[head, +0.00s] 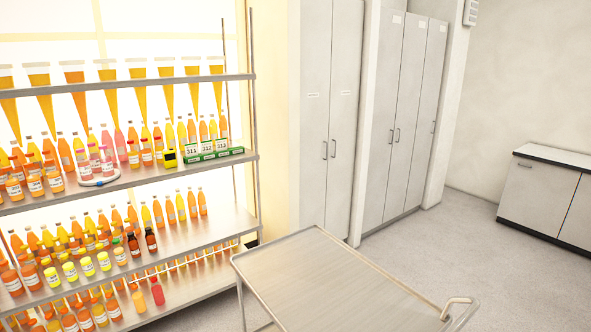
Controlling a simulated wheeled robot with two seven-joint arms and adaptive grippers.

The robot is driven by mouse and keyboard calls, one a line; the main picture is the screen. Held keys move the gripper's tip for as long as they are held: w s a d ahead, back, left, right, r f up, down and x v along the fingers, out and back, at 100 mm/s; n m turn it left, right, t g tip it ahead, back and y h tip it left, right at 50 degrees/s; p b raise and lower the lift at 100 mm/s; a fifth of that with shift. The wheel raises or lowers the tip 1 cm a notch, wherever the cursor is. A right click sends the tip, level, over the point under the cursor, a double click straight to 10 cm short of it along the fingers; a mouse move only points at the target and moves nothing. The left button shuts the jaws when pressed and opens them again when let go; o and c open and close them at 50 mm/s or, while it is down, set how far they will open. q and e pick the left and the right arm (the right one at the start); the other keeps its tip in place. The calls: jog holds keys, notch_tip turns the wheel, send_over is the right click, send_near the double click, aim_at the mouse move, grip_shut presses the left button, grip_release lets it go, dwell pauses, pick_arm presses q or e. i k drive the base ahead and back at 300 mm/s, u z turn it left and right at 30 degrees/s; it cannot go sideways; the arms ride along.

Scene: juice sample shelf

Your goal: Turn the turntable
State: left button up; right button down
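A small round white tray that looks like the turntable (101,182) sits near the front edge of the second shelf from the top, at left in the head view. A few small bottles with pink contents and white labels (107,159) stand on it or right by it; the crowding hides which. Orange bottles stand close to its left and behind it. Neither of my grippers is in view.
The shelf rack (215,160) is crowded with bottles and tall cones. A metal cart (340,285) stands in front. Grey cabinets (330,120) line the back wall.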

aim_at(98, 180)
jog(key=u, duration=1.8)
jog(key=i, duration=1.3)
jog(key=u, duration=0.3)
jog(key=i, duration=1.65)
jog(key=z, duration=0.3)
